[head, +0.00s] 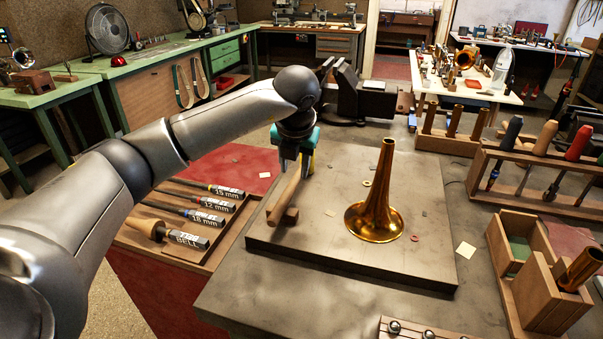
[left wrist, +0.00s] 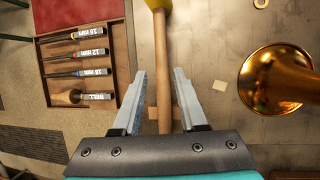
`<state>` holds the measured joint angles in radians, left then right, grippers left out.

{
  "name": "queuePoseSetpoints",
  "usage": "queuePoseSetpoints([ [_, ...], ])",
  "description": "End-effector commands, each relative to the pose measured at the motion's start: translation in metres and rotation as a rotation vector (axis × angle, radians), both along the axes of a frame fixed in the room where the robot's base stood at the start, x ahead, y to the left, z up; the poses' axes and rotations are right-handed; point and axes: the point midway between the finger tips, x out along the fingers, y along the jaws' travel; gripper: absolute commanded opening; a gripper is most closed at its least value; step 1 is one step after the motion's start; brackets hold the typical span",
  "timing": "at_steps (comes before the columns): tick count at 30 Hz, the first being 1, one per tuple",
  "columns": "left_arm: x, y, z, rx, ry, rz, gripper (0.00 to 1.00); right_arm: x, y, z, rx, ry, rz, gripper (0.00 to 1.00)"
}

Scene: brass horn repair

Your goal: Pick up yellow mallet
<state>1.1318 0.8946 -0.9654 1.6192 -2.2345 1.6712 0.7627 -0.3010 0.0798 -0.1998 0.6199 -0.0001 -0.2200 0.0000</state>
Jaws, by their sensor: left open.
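The yellow mallet lies on the grey board with its pale wooden handle (head: 287,193) pointing toward me. Its end near me is by a small wooden block (head: 290,216). My left gripper (head: 292,168) is open over the mallet and hides much of its yellow head in the head view. In the left wrist view the yellow head (left wrist: 158,4) is at the top edge, partly cut off. The handle (left wrist: 161,45) runs down between the two open fingers (left wrist: 160,74), one on each side, apart from it. My right gripper is not in view.
A brass horn bell (head: 378,205) stands upright right of the mallet on the grey board (head: 345,262). A wooden tray (head: 222,247) of labelled tools lies to the left. A vise (head: 362,100) is behind. Wooden holders (head: 540,290) stand at right.

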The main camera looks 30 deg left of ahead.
Motion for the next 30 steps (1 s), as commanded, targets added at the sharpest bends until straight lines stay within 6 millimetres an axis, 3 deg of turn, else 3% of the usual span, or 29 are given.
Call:
queuePoseSetpoints([
  [7, 0.006, 0.004, -0.018, -0.001, 0.001, -0.001, 0.42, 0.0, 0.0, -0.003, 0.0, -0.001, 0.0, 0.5],
  [15, 0.019, 0.01, -0.054, -0.001, 0.002, 0.0, 0.42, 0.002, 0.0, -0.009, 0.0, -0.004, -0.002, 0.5],
  [24, 0.021, 0.012, -0.058, 0.0, -0.001, -0.001, 0.42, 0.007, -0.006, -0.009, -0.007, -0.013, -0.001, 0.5],
  [30, 0.021, 0.012, -0.058, -0.001, 0.0, -0.001, 0.22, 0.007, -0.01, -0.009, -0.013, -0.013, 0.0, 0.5],
])
